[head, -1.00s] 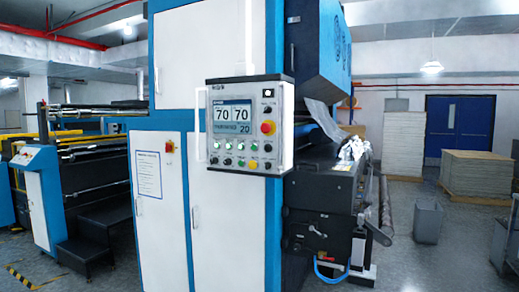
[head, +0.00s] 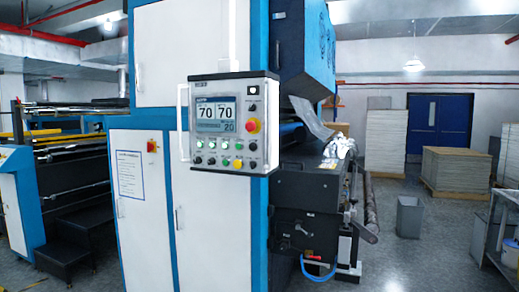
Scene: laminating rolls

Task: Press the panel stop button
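The control panel (head: 229,122) is a grey box with a white frame, mounted on the front of the blue and white machine. A red mushroom button on a yellow base (head: 252,126) sits at its right, beside the screen (head: 216,114), which reads 70, 70 and 20. Two rows of small buttons lie below the screen, several of them lit green. The button labels are too small to read. My gripper is not in view.
A second red and yellow switch (head: 152,146) is on the white cabinet door left of the panel. Black roller gear (head: 310,205) with foil juts out right of the machine. A grey bin (head: 409,217), stacked sheets (head: 455,172) and a metal trolley (head: 500,235) stand on the right.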

